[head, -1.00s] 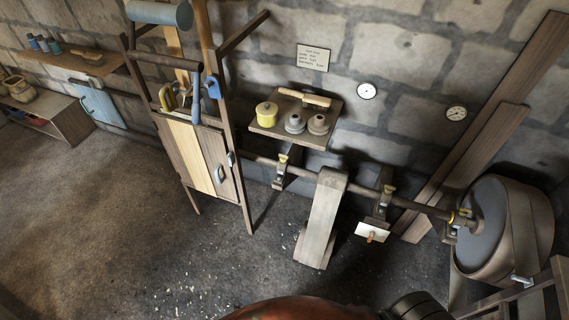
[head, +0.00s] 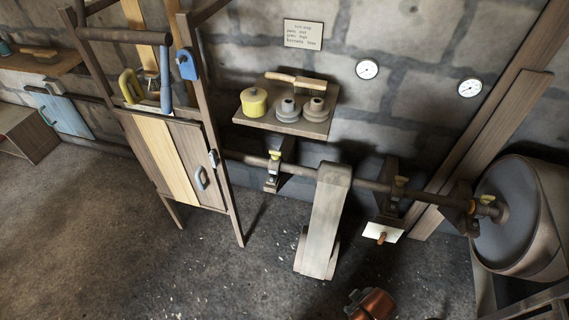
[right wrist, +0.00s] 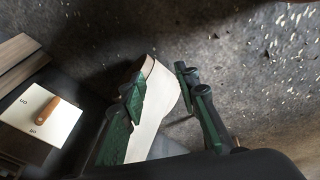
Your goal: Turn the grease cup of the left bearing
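The left bearing (head: 272,176) holds the line shaft (head: 246,159) at the wall below the small shelf. Its small yellowish grease cup (head: 275,155) sits on top. The left bearing is not seen in that view. My left gripper is in no view.
The wide belt (head: 325,225) hangs from the shaft right of the left bearing. A white switch plate (head: 372,232) with a wooden lever is below the middle bearing (head: 395,187). A wooden cabinet rack (head: 226,190) stands left. A large drum (head: 520,215) is right.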

